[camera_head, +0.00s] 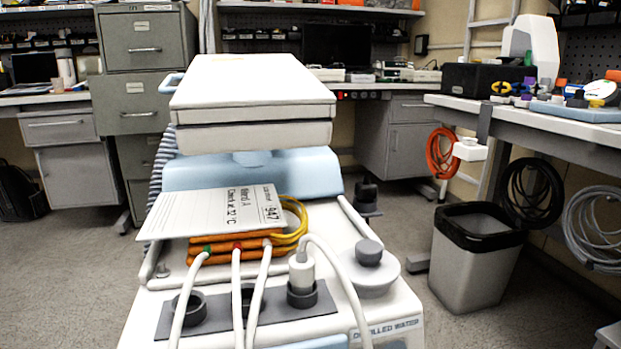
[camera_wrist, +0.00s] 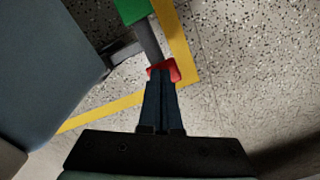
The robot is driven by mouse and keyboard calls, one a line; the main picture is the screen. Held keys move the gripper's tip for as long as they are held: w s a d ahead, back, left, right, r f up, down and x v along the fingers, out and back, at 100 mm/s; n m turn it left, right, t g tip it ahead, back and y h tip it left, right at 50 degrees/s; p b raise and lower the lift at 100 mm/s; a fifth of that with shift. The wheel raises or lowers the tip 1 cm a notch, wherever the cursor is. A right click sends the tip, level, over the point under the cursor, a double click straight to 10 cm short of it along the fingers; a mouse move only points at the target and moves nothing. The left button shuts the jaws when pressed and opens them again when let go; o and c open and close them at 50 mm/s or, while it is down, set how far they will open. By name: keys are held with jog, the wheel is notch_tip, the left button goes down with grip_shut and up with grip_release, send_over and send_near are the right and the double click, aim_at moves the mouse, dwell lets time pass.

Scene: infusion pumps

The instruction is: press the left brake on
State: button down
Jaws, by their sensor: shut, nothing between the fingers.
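In the wrist view my gripper (camera_wrist: 162,84) is shut and empty, its two dark fingers side by side. The tips overlap a small red pedal end (camera_wrist: 176,69) in the picture; I cannot tell whether they touch it. A grey bar (camera_wrist: 148,40) runs from the red end to a green pedal end (camera_wrist: 131,9), cut off by the top edge. A dark arm (camera_wrist: 122,52) joins the bar to a grey-blue body (camera_wrist: 45,60) at left. The head view shows the white and blue machine (camera_head: 240,172) from above; no pedal or gripper shows there.
Yellow tape (camera_wrist: 110,108) marks a corner on the speckled floor (camera_wrist: 250,70), with open floor to its right. In the head view a waste bin (camera_head: 468,270) stands right of the machine under a workbench (camera_head: 560,125). Filing cabinets (camera_head: 150,45) stand behind at left.

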jog(key=shift+d+f+b, duration=0.1)
jog(key=shift+f+b, duration=0.6)
jog(key=shift+f, duration=0.35)
jog(key=shift+r, duration=0.1)
dwell(0.4)
notch_tip(320, 180, up, 7)
jog(key=p, duration=0.8)
